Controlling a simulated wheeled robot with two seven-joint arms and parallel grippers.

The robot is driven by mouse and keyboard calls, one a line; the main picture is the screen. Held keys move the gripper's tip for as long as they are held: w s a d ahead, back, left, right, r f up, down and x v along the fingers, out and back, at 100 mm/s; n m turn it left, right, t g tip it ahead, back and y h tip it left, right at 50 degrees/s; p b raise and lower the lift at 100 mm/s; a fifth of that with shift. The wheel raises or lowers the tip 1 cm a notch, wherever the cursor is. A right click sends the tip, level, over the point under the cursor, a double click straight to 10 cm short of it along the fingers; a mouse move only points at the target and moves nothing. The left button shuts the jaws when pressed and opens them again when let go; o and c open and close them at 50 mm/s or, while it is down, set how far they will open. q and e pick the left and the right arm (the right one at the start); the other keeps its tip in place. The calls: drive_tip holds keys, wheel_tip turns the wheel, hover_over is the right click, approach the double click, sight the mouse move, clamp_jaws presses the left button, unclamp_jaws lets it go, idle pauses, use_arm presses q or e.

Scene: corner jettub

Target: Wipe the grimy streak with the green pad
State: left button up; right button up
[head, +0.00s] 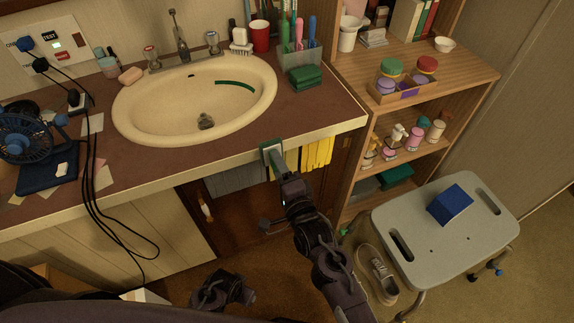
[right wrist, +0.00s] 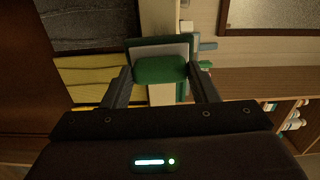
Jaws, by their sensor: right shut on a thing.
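The grimy streak (head: 235,85) is a dark green arc on the inner wall of the cream sink basin (head: 150,100), at its upper right. My right gripper (head: 277,163) is shut on the green pad (head: 271,147), in front of the counter's front edge. The pad also shows between the two fingers in the right wrist view (right wrist: 160,70), with a pale block behind it. The pad is apart from the streak. My left gripper (head: 222,290) appears low in the head view, dark and with its fingers unclear.
Yellow (head: 317,152) and grey towels hang below the counter. A fan (head: 25,138) and loose cables lie left. A stool (head: 450,225) stands right, a shelf (head: 440,70) behind.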

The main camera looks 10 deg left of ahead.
drive_tip(key=a, duration=0.1)
drive_tip(key=s+a, duration=0.2)
drive_tip(key=shift+s+a+r, duration=0.15)
drive_tip(key=shift+s+a, duration=0.1)
drive_tip(key=shift+a, duration=0.15)
drive_tip(key=shift+d+p, duration=0.1)
drive_tip(key=shift+p, duration=0.2)
drive_tip(key=p+v, duration=0.4)
drive_tip(key=v, duration=0.2)
drive_tip(key=shift+w, duration=0.1)
drive_tip(key=shift+d, duration=0.1)
